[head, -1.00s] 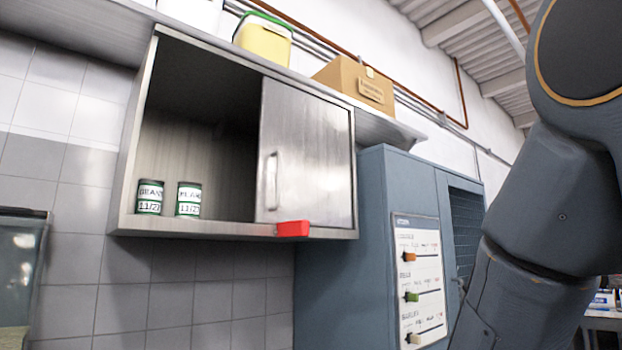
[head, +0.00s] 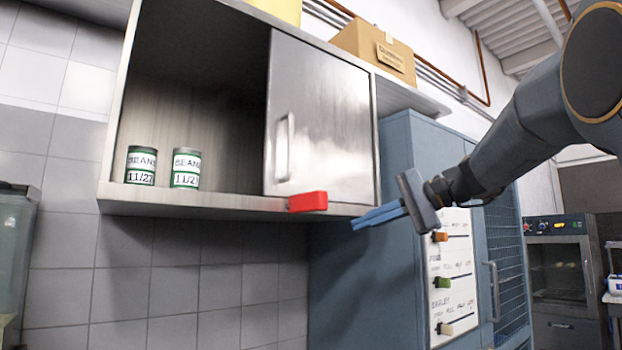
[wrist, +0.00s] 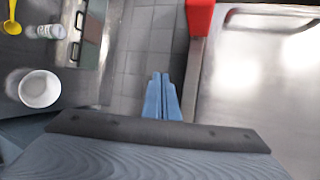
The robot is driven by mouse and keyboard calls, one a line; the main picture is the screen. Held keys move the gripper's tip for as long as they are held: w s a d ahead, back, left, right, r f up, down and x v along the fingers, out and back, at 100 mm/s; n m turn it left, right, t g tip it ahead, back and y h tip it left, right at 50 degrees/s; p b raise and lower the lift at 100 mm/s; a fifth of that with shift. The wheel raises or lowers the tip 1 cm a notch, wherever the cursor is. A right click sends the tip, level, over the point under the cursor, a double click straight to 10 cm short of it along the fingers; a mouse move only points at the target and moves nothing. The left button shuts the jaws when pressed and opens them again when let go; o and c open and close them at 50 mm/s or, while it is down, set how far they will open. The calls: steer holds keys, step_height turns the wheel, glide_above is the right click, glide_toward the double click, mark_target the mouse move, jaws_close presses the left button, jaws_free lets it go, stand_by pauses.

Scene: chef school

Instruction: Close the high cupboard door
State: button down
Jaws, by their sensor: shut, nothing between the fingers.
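The high cupboard (head: 150,205) hangs on the tiled wall, with its left half open. Its metal sliding door (head: 330,120) covers the right half, and the upright handle (head: 284,148) is near the door's left edge. In the wrist view the door (wrist: 260,90) fills the right side, with its handle (wrist: 265,12) at the top. My gripper (head: 354,223) is shut and empty, just below the cupboard's lower right edge and apart from the handle. In the wrist view the blue fingers (wrist: 160,78) lie together, left of the cupboard's bottom edge.
A red block (head: 308,201) sits on the cupboard's front lower edge, below the door; it also shows in the wrist view (wrist: 200,18). Two bean cans (head: 186,168) stand inside at the left. A blue cabinet (head: 395,150) stands to the right.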

steer(key=s+r+n+y, duration=0.2)
steer(key=r, duration=0.7)
steer(key=s+r+n+y, duration=0.1)
steer(key=s+r+y, duration=0.15)
steer(key=r, duration=0.65)
steer(key=w+a+p, duration=0.1)
steer(key=a+p, duration=0.4)
steer(key=a, duration=0.7)
steer(key=shift+w+a+g, duration=0.15)
steer(key=shift+w+g, duration=0.1)
steer(key=shift+g, duration=0.05)
